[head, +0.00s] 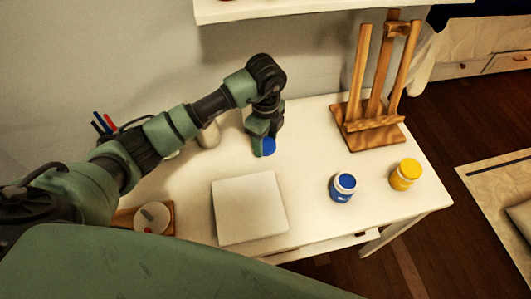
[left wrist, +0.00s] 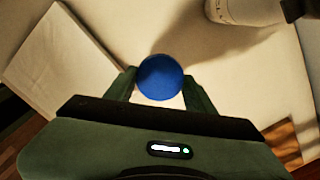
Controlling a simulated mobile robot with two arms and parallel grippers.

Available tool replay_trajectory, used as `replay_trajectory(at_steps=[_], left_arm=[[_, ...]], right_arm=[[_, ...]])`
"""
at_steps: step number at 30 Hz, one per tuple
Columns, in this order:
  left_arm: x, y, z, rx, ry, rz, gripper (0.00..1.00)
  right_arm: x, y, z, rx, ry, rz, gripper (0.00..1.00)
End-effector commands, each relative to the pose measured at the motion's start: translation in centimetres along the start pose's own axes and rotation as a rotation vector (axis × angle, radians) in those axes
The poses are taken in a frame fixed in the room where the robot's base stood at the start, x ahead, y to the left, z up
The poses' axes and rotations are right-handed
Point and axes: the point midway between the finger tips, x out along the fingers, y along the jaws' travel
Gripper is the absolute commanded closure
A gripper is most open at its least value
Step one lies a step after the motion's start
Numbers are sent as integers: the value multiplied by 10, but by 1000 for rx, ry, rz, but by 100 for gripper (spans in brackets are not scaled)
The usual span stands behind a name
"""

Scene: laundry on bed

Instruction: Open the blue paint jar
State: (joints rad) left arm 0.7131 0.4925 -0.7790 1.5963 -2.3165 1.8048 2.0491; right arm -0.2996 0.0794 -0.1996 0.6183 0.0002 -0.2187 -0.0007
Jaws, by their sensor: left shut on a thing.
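The blue paint jar (head: 342,188) stands upright on the white table, right of the canvas. Its top shows a pale rim around blue, and no lid is seen on it. My left gripper (head: 263,138) is shut on a round blue lid (head: 266,147), behind the canvas and well left of the jar. In the left wrist view the lid (left wrist: 160,77) sits between the two fingertips (left wrist: 158,84). Whether the lid touches the table is hard to tell. My right gripper is not in view.
A flat white canvas (head: 249,208) lies at the table's front. A yellow paint jar (head: 405,174) stands right of the blue jar, near the table edge. A wooden easel (head: 375,132) stands at the back right. A pale container (head: 209,135) is left of my gripper, partly hidden.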

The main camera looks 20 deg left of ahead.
Motion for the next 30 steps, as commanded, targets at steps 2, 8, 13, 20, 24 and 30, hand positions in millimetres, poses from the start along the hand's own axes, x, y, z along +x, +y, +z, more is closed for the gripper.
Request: replay_trajectory(at_steps=[2, 8, 13, 20, 24, 30], left_arm=[[10, 0, 0, 0, 1, 1, 94], [26, 1, 0, 0, 0, 2, 94], [50, 0, 0, 2, 0, 2, 94], [53, 0, 0, 2, -1, -1, 94], [56, 0, 0, 2, -1, -1, 94], [56, 0, 0, 2, -1, -1, 24]], right_arm=[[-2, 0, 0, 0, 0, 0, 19], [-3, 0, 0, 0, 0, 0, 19], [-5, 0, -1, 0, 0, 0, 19], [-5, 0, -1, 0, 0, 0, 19], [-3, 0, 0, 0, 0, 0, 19], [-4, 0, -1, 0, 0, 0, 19]])
